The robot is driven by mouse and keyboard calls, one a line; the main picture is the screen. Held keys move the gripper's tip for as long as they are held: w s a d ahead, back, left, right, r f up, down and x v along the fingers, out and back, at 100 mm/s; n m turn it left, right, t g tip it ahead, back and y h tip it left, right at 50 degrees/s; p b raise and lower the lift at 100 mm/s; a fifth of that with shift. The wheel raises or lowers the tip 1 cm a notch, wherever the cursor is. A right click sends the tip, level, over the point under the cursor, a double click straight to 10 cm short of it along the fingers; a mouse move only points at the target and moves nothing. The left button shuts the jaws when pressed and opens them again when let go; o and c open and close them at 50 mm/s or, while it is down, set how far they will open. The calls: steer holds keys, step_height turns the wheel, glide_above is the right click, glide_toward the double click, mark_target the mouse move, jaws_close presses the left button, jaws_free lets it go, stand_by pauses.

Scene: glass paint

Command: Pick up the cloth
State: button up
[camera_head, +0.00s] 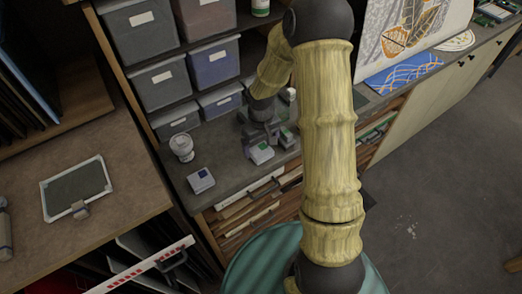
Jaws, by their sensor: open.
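I cannot make out a cloth for certain in the head view. My gripper (262,141) hangs low over the grey counter, in front of the storage bins. It is open, though its fingertips are dark and small. A small grey box with a green label (261,154) is at the fingertips; I cannot tell whether they touch. My arm hides part of the counter to the right. A flat blue sheet with wavy pale and orange lines (404,73) lies farther right; I cannot tell whether it is fabric or a panel.
A white jar (182,147) and another small box (201,180) stand left of my gripper. A framed dark panel (76,190) lies on the brown table at left. Drawers (245,208) are below the counter. Floor is open at right.

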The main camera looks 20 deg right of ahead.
mark_target(261, 150)
steer(key=shift+f, duration=1.35)
steer(key=c, duration=1.1)
steer(key=shift+o, duration=0.2)
steer(key=shift+r, duration=0.1)
step_height(261, 150, up, 10)
steer(key=shift+f+b, duration=0.1)
steer(key=shift+b, duration=0.8)
